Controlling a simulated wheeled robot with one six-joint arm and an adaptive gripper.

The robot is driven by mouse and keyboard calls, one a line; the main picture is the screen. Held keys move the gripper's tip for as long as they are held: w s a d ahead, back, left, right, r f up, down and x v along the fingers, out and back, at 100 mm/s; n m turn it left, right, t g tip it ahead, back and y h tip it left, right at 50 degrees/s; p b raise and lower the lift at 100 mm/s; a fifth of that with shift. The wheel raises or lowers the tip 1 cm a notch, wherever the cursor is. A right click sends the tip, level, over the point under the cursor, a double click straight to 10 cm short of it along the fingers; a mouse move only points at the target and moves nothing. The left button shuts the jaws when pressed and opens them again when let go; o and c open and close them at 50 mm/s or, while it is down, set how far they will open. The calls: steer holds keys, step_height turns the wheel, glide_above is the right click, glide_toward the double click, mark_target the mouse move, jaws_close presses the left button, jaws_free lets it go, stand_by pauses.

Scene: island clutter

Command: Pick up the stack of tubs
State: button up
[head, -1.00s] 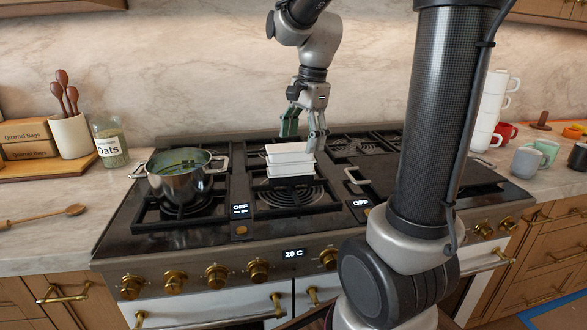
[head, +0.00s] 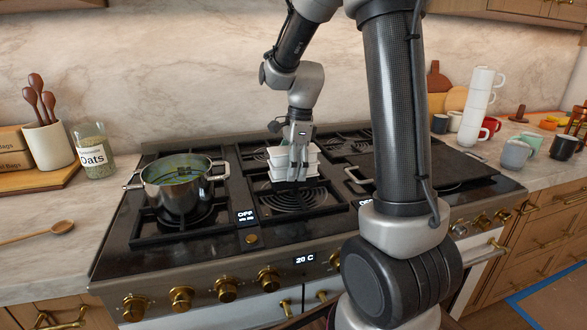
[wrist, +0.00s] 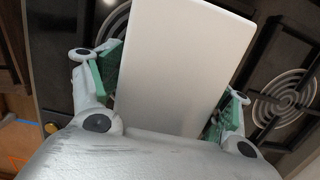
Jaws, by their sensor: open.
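The stack of white tubs (head: 278,162) sits on a burner grate near the middle of the stove. In the wrist view its flat white top (wrist: 178,62) fills the centre. My gripper (head: 296,160) is directly over the stack, pointing down. In the wrist view my gripper (wrist: 168,88) is open, with one green-padded finger on each side of the stack. A narrow dark gap shows beside the left finger; I cannot tell whether the right finger touches. The lower tubs are partly hidden by the fingers in the head view.
A steel pot (head: 176,183) stands on the left burner. A dark griddle (head: 425,172) covers the right side of the stove. A tall stack of white mugs (head: 477,110) and loose mugs stand on the right counter. An oats jar (head: 95,152) is at left.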

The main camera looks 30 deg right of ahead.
steer(key=c, duration=1.2)
steer(key=shift+o, duration=0.2)
